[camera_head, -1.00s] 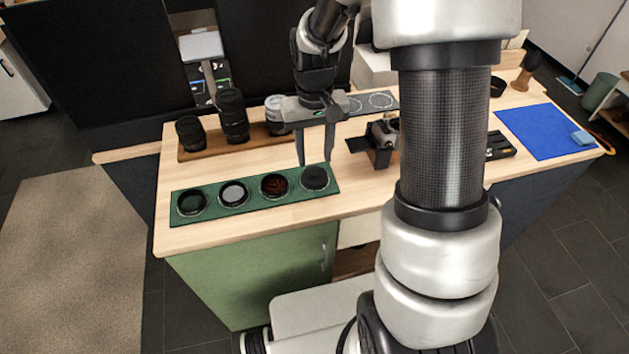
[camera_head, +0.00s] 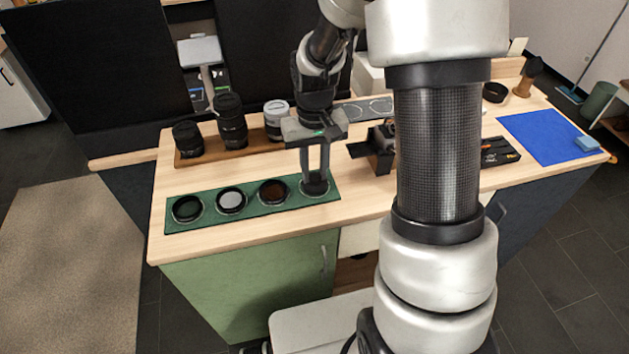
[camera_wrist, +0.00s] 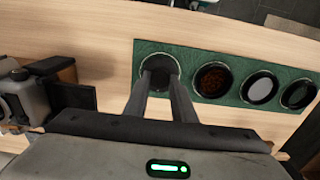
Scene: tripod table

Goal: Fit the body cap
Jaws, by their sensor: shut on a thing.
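A green mat (camera_head: 252,205) holds a row of round places with dark discs. The black cap (camera_head: 314,186) is at the right end of the row. My gripper (camera_head: 314,176) reaches down and is shut on this cap, at its place on the mat. In the wrist view the fingertips (camera_wrist: 163,76) meet the cap (camera_wrist: 158,66), partly hiding it. The camera body (camera_head: 385,137) stands on a dark stand behind and to the right. It also shows at the left of the wrist view (camera_wrist: 22,95).
Three other discs lie on the mat: a dark one (camera_head: 187,208), a greyish one (camera_head: 232,201) and a brownish one (camera_head: 273,192). Several lenses stand on a wooden board (camera_head: 193,156) behind. A blue cloth (camera_head: 540,131) lies at the right. The front strip of table is clear.

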